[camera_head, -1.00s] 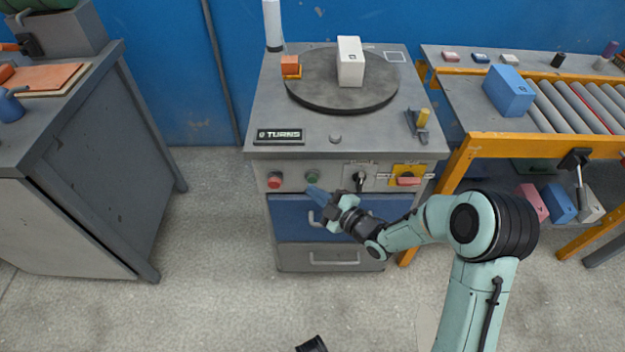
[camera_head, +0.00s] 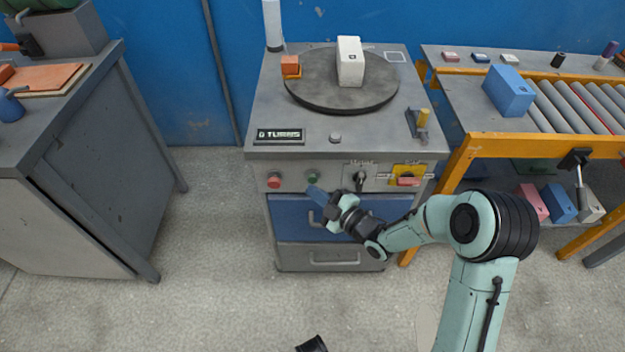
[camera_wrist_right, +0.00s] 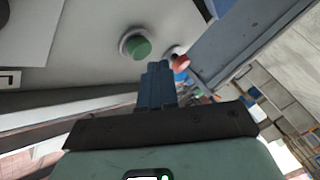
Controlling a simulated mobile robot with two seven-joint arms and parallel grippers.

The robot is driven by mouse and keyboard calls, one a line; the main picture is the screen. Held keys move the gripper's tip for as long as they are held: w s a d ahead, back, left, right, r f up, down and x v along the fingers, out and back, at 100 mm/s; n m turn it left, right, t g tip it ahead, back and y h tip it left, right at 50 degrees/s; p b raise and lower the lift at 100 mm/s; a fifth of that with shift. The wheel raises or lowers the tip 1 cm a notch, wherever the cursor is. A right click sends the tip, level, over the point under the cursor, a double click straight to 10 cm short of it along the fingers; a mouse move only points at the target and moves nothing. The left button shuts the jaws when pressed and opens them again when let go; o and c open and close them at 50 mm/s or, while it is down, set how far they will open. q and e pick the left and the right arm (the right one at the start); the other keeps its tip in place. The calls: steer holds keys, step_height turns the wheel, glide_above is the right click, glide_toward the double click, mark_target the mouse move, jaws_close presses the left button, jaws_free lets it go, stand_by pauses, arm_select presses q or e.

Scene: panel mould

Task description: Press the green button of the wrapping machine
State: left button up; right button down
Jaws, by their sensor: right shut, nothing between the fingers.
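The wrapping machine (camera_head: 262,115) stands in the middle of the head view, with a round grey turntable (camera_head: 310,97) on its top. Its green button (camera_head: 312,177) is on the front panel, right of the red button (camera_head: 274,181). The green button also shows in the right wrist view (camera_wrist_right: 138,47), just beyond the fingertips. My right gripper (camera_head: 313,191) is shut and empty, its blue fingers pointing at the panel just below the green button. In the right wrist view the fingers (camera_wrist_right: 157,72) look a small gap short of the button. My left gripper is not in view.
A white box (camera_head: 350,62) stands on the turntable. A black switch (camera_head: 360,181) and a yellow plate with a red handle (camera_head: 408,182) are right of the green button. A roller conveyor (camera_head: 560,105) stands at the right.

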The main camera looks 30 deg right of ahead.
steer(key=shift+w+d, duration=0.2)
steer(key=shift+w, duration=0.2)
